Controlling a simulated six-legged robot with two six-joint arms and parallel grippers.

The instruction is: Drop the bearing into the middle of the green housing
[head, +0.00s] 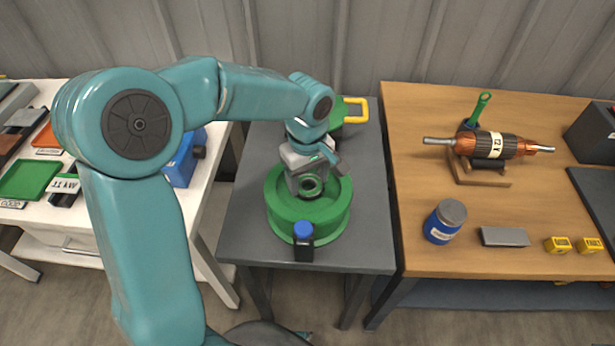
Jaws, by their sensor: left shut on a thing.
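The green housing (281,219) is a round, thick-walled ring standing on the grey table in the middle of the head view. My left gripper (311,178) is over the housing and points down. It is shut on the bearing (312,186), a small dark grey ring with a hole. The bearing appears over the middle of the housing. My arm and gripper hide the back of the housing. I cannot tell the exact height of the bearing above its floor. My right gripper is not in view.
A dark bottle with a blue cap (304,240) stands close in front of the housing. A yellow-handled green object (354,111) is behind it. The wooden bench (410,210) at right holds a copper rotor (490,144) and a blue jar (445,222). A white table with trays is left.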

